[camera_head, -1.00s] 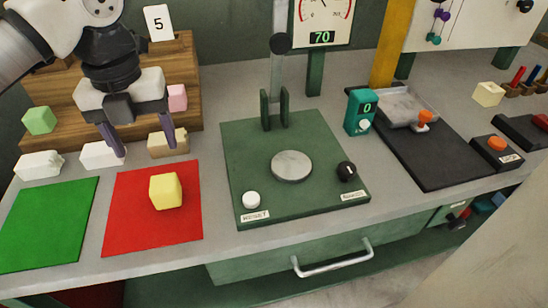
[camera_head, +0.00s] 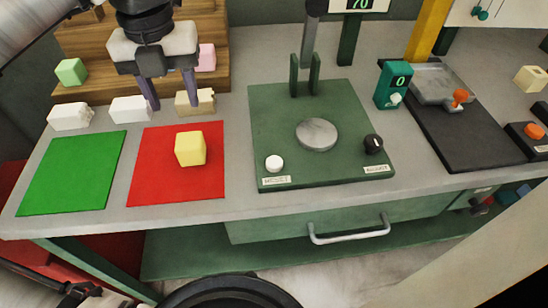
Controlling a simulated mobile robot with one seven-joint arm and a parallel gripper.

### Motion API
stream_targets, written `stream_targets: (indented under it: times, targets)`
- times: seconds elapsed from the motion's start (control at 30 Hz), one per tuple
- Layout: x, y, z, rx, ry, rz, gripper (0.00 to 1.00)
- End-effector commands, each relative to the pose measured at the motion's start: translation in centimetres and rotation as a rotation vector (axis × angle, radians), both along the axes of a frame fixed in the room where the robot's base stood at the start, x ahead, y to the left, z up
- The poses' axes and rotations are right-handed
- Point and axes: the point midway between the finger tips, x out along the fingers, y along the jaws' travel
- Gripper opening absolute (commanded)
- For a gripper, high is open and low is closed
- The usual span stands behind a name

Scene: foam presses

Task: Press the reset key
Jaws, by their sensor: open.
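A round white key (camera_head: 274,163) sits at the front left corner of the green press base (camera_head: 330,176). A small label (camera_head: 276,181) in front of it seems to read RESET. A second white button (camera_head: 395,98) is on the teal counter (camera_head: 393,84), which shows 0. My gripper (camera_head: 174,106) is open and empty, fingers pointing down. In the picture it is in front of the wooden steps, by the white and tan blocks, up and to the left of the white key. Its height above the table is hard to tell.
A yellow block (camera_head: 190,149) rests on the red mat (camera_head: 150,185), left of the press base. A green mat (camera_head: 70,175) lies further left. A black knob (camera_head: 373,144), a round metal plate (camera_head: 317,134) and upright green posts (camera_head: 305,75) stand on the press base.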

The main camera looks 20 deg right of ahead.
Motion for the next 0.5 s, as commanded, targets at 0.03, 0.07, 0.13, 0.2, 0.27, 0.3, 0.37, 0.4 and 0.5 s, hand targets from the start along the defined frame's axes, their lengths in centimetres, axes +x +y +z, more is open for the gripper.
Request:
stream_targets:
  times: [0.03, 0.07, 0.13, 0.2, 0.27, 0.3, 0.37, 0.4, 0.5]
  targets:
    - [0.0, 0.0, 0.0, 0.0, 0.0, 0.0, 0.4]
    - [0.0, 0.0, 0.0, 0.0, 0.0, 0.0, 0.36]
    - [0.0, 0.0, 0.0, 0.0, 0.0, 0.0, 0.27]
    - [0.0, 0.0, 0.0, 0.0, 0.0, 0.0, 0.18]
    - [0.0, 0.0, 0.0, 0.0, 0.0, 0.0, 0.1]
    - [0.0, 0.0, 0.0, 0.0, 0.0, 0.0, 0.05]
    - [0.0, 0.0, 0.0, 0.0, 0.0, 0.0, 0.0]
    - [0.0, 0.0, 0.0, 0.0, 0.0, 0.0, 0.0]
    - [0.0, 0.0, 0.0, 0.0, 0.0, 0.0, 0.0]
